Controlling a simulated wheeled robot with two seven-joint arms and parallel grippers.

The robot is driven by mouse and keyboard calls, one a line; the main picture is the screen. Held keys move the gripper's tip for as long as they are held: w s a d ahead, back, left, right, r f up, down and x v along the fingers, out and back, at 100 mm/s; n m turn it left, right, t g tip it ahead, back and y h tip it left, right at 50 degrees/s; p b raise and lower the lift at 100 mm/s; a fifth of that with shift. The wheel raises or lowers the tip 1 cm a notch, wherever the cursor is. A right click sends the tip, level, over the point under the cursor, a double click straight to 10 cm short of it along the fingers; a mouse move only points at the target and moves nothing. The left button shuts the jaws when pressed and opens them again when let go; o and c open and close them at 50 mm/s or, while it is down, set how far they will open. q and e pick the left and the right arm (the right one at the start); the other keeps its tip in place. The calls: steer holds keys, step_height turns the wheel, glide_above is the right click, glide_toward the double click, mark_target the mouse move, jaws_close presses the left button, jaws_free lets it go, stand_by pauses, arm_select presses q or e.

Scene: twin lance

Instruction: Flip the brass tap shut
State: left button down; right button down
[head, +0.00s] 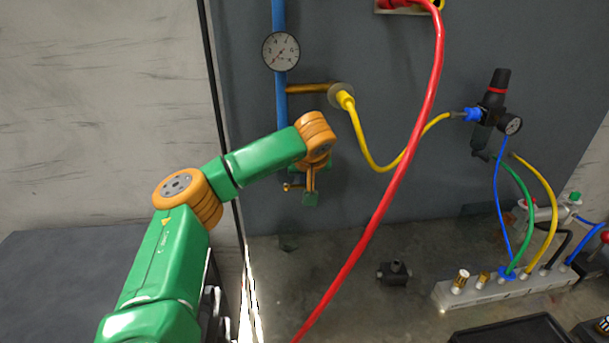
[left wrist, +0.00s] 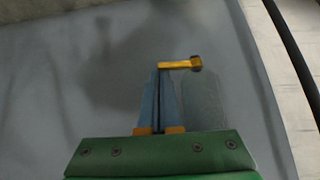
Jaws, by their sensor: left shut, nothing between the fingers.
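The brass tap (head: 291,187) shows in the head view as a small brass piece at the lower end of the blue pipe, partly hidden by my left wrist. In the left wrist view a brass lever (left wrist: 180,65) with a darker end lies crosswise just beyond the fingertips. My left gripper (left wrist: 159,75) is shut and empty, its tips close to the lever's left part; I cannot tell if they touch. In the head view the left gripper (head: 310,197) is small, beside the tap, with its fingers mostly hidden. My right gripper is not in view.
A gauge (head: 281,52) sits on the blue pipe (head: 281,105). A yellow hose (head: 372,160) leaves the brass branch pipe. A red hose (head: 395,170) hangs across the space right of my gripper. A manifold (head: 510,289) with several hoses stands lower right.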

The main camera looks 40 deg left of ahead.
arm_select(q)
steer(key=s+m+t+h+p, duration=0.1)
steer(key=s+m, duration=0.1)
steer(key=s+d+m+h, duration=0.1)
steer(key=s+m, duration=0.1)
steer(key=shift+d+t+p, duration=0.15)
steer(key=shift+t+p, duration=0.2)
steer(key=shift+t, duration=0.05)
stand_by(0.4)
steer(key=shift+s+d, duration=0.45)
steer(key=shift+d, duration=0.25)
